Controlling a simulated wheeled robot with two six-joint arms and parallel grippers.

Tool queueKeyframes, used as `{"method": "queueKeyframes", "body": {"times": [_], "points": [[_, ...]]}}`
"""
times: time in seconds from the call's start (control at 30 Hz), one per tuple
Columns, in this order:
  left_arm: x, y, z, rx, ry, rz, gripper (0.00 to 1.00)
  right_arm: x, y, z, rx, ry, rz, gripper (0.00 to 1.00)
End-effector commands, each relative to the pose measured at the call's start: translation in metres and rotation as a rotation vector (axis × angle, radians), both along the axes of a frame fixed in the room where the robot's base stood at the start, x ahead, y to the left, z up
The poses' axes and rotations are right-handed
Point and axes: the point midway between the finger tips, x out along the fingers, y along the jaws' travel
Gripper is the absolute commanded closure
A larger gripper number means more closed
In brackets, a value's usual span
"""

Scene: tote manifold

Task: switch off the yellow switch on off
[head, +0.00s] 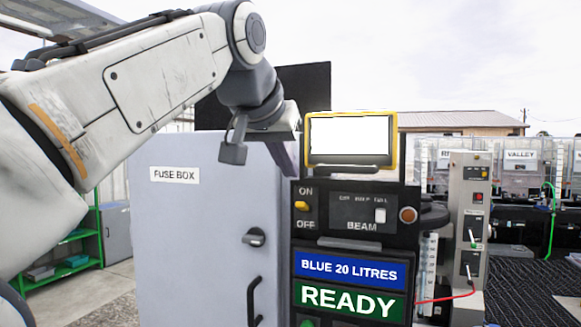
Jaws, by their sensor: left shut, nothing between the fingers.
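The yellow switch (302,206) is a small yellow lever on the dark panel of the machine, between the labels ON above and OFF below. It seems to sit nearer the middle, and I cannot tell for sure which way it is set. My left gripper (286,158) is above and slightly left of the switch, beside the lit screen. It points down, is shut and empty, and is apart from the switch. My right gripper is not in view.
A grey fuse box (190,240) with a handle stands left of the panel. A yellow-framed screen (350,135) tops the machine. Right of the switch is a BEAM panel (363,212) with a white slider. Below are a blue sign (348,268) and a green READY sign (348,300).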

Motion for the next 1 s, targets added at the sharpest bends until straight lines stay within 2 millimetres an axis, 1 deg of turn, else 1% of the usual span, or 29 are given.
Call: {"method": "queueKeyframes", "body": {"times": [0.1,0.2,0.4,0.6,0.87,1.0], "points": [[0.018,-0.006,-0.016,0.003,0.006,0.001,1.0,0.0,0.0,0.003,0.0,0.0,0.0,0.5],[0.031,-0.01,-0.026,0.002,0.005,0.0,1.0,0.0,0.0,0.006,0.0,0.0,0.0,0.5],[0.05,-0.016,-0.042,0.001,0.003,0.0,1.0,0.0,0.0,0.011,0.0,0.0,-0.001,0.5],[0.056,-0.018,-0.047,0.0,0.001,0.0,1.0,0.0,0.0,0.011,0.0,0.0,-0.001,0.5],[0.056,-0.019,-0.048,0.0,0.001,-0.001,1.0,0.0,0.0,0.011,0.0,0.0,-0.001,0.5],[0.055,-0.019,-0.049,-0.003,-0.007,-0.002,1.0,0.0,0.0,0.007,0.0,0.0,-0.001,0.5]]}}
